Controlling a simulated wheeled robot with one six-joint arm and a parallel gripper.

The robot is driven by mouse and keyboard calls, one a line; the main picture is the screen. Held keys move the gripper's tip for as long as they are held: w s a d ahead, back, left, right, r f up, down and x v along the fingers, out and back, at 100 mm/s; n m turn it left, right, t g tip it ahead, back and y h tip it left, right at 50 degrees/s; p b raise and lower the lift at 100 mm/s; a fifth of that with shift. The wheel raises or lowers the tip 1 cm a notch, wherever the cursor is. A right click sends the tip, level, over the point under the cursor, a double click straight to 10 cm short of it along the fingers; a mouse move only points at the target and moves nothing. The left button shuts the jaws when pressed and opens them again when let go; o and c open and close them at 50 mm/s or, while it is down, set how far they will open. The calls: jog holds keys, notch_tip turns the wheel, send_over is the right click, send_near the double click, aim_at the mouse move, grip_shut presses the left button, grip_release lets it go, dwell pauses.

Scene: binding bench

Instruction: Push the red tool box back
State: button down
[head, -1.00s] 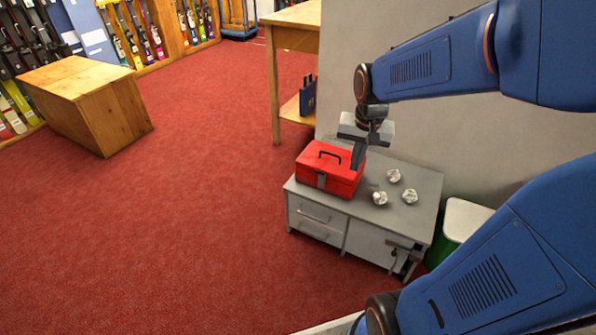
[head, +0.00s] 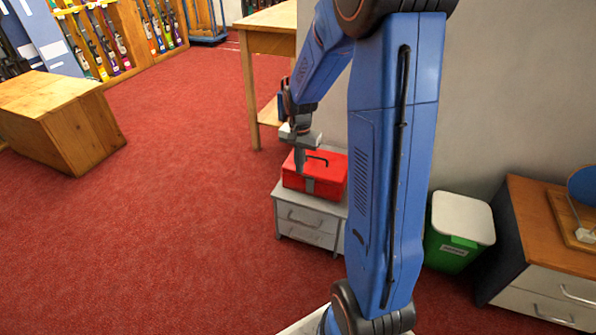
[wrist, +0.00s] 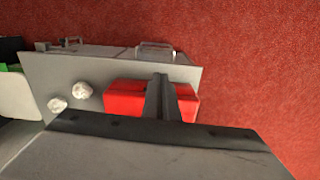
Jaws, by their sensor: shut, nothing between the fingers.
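The red tool box (head: 325,178), with a dark handle on its lid and a grey latch, sits on the left part of the grey cabinet (head: 306,220). My gripper (head: 300,168) is shut and empty, pointing down, and it covers the box's left part in the head view. In the wrist view the shut fingers (wrist: 162,95) cross in front of the red tool box (wrist: 122,102), which shows on both sides of them. I cannot tell whether the fingers touch the box. My arm hides the cabinet's right side in the head view.
White crumpled balls (wrist: 83,90) lie on the cabinet top beside the box. A green bin with a white lid (head: 460,230) stands right of the cabinet. A wooden table (head: 265,45) stands behind.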

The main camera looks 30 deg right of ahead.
aim_at(319, 154)
jog(key=w+d+f, duration=0.2)
jog(key=d+f, duration=0.1)
jog(key=f, duration=0.6)
jog(key=shift+d, duration=0.15)
jog(key=shift+w, duration=0.15)
jog(key=w+d, duration=0.3)
jog(key=d, duration=0.1)
jog(key=w+d, duration=0.3)
jog(key=d, duration=0.1)
jog(key=w+d, duration=0.3)
jog(key=d, duration=0.1)
jog(key=shift+d, duration=0.35)
jog(key=shift+s, duration=0.1)
